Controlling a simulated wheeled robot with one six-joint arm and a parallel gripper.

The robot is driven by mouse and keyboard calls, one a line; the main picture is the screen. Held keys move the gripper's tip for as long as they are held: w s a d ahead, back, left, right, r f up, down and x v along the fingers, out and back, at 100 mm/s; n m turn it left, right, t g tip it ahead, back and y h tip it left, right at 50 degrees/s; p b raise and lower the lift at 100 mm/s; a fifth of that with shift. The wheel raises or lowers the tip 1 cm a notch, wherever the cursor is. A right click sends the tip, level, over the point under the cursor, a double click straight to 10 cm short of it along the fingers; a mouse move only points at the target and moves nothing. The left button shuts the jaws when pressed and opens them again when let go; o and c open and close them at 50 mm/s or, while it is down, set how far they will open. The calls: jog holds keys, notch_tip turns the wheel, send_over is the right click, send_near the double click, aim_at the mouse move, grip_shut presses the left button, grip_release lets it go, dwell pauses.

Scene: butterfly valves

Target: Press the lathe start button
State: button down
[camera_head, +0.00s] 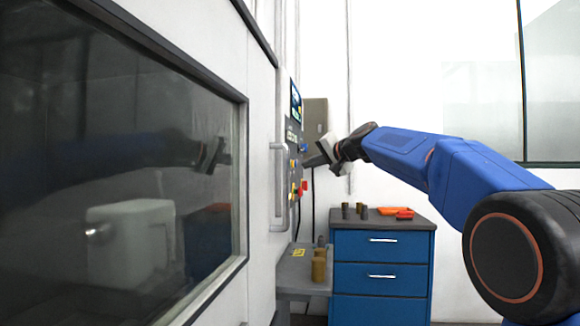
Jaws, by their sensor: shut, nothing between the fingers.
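The lathe's control panel (295,140) is seen nearly edge-on, with a screen at the top and several coloured buttons below. A red button or knob (303,187) stands out low on the panel, with small yellow ones beside it. I cannot tell which is the start button. My gripper (308,164) is shut and empty, its tip pointing left toward the panel at mid height, above the red knob. It looks very close to the panel face; I cannot tell whether it touches. My arm reaches in from the right.
The lathe's large window (120,170) and vertical door handle (279,180) fill the left. A grey shelf (292,275) with brass cylinders (319,266) sits below the panel. A blue drawer cabinet (382,270) with orange trays (395,211) stands behind. The wall is at the back.

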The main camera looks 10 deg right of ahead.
jog(key=shift+w+a, duration=0.2)
jog(key=shift+a, duration=0.4)
jog(key=shift+w+a, duration=0.15)
jog(key=shift+a, duration=0.4)
jog(key=shift+a, duration=0.15)
dwell(1.2)
jog(key=shift+w+a, duration=0.15)
jog(key=shift+a, duration=0.1)
jog(key=shift+w+a, duration=0.1)
jog(key=shift+a, duration=0.3)
dwell(0.9)
jog(key=shift+d, duration=0.2)
jog(key=shift+s+d, duration=0.25)
jog(key=shift+d, duration=0.35)
dwell(0.3)
jog(key=d, duration=0.1)
jog(key=s+d, duration=0.1)
jog(key=d, duration=0.2)
jog(key=shift+s+d, duration=0.25)
jog(key=shift+d, duration=0.15)
